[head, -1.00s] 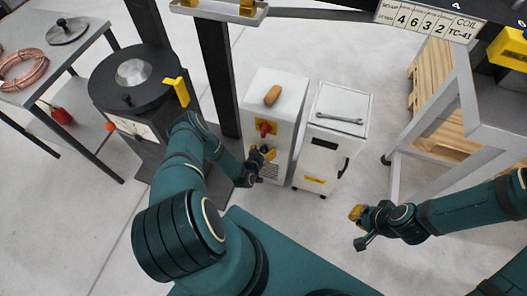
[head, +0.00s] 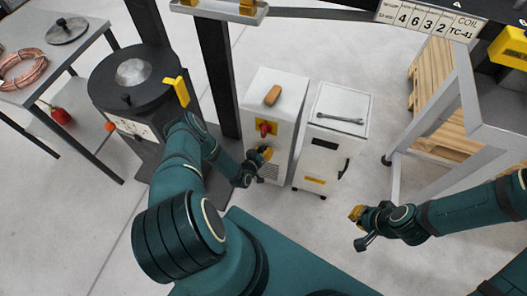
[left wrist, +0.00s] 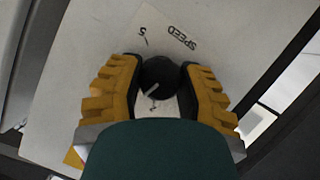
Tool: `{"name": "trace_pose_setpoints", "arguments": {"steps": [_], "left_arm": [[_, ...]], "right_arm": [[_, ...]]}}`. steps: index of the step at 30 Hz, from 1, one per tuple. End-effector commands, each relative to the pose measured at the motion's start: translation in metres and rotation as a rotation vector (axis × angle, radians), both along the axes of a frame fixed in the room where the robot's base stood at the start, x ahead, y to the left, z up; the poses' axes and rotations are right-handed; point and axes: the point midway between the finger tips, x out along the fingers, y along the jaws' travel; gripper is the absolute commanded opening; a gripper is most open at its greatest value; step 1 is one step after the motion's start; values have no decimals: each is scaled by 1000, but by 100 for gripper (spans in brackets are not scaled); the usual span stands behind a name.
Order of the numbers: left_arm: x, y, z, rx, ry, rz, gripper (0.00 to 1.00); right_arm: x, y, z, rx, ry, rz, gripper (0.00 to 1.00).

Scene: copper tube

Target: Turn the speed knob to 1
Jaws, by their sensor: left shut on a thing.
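The black speed knob (left wrist: 160,78) shows in the left wrist view between the two yellow-and-black fingers of my left gripper (left wrist: 159,82), which is shut on it. The knob's pale pointer line slants toward the picture's lower left. The word SPEED and a numeral 5 appear upside down above it, and a small mark like a 2 sits just below it. In the head view my left gripper (head: 262,154) is at the front of the tall white cabinet (head: 282,84), and the knob is hidden there. My right gripper (head: 358,228) is open and empty, above the floor.
A red switch on a yellow plate (head: 265,128) sits above my left gripper, and a wooden block (head: 272,95) lies on the cabinet. A lower white cabinet with a wrench (head: 334,117) stands beside it. A dark round-topped machine (head: 135,75) is at left, a grey frame (head: 453,110) at right.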

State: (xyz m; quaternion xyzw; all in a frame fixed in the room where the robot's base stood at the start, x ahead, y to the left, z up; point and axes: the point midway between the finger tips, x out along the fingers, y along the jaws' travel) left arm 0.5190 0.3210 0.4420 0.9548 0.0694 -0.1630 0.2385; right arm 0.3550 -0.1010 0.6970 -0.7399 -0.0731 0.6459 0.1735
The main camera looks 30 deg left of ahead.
Motion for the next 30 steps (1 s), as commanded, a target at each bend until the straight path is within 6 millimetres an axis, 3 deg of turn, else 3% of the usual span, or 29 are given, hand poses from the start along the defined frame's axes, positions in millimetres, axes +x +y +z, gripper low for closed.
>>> {"name": "trace_pose_setpoints", "arguments": {"steps": [30], "left_arm": [[0,-1,-2,-929,-223,-4,1]], "right_arm": [[1,0,-3,0,-1,0,0]]}}
